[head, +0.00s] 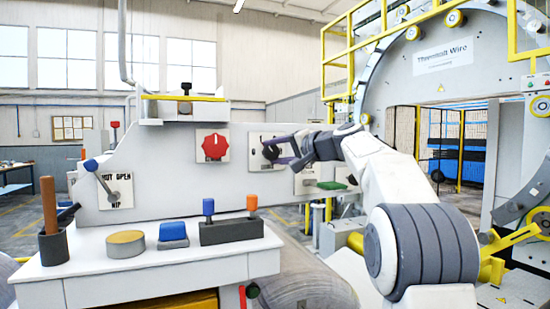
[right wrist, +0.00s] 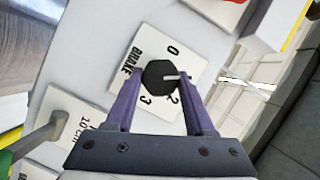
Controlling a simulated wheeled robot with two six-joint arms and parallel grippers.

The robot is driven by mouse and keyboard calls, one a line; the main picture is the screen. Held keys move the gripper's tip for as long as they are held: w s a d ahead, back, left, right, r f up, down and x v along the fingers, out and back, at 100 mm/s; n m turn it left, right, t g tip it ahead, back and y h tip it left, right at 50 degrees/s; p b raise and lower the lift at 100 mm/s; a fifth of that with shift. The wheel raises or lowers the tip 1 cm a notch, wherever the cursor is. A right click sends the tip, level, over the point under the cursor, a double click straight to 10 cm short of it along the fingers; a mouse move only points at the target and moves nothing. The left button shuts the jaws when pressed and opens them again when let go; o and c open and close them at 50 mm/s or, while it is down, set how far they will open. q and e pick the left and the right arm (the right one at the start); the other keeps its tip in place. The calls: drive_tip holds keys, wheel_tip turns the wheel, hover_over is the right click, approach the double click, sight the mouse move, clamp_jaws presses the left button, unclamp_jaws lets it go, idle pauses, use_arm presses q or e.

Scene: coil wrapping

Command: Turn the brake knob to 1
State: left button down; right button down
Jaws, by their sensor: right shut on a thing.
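The black brake knob (right wrist: 158,75) sits on a white plate (right wrist: 150,47) marked BRAKE, with 0, 2 and 3 legible around it. Its pale pointer line points right in the right wrist view, between the 0 and the 2. No 1 can be read there; a finger covers part of that side. My right gripper (right wrist: 160,86) is shut on the knob, one purple finger on each side. In the head view, my right gripper (head: 284,153) reaches the panel from the right and partly covers the knob (head: 270,152). My left gripper is not in view.
A red knob (head: 214,146) is on the panel left of the brake plate. A blue-tipped lever (head: 106,180) is farther left. Blue and orange switches (head: 230,225), a blue block (head: 173,232) and a yellow-topped disc (head: 126,242) stand on the console below.

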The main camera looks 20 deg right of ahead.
drive_tip(key=shift+m, duration=0.3)
idle(0.4)
drive_tip(key=shift+c, duration=1.3)
unclamp_jaws()
drive_tip(key=shift+s+d, duration=0.1)
drive_tip(key=shift+s+d+b, duration=0.1)
drive_tip(key=shift+s+b, duration=0.1)
drive_tip(key=shift+b, duration=0.15)
drive_tip(key=b+v, duration=0.3)
drive_tip(key=v, duration=0.7)
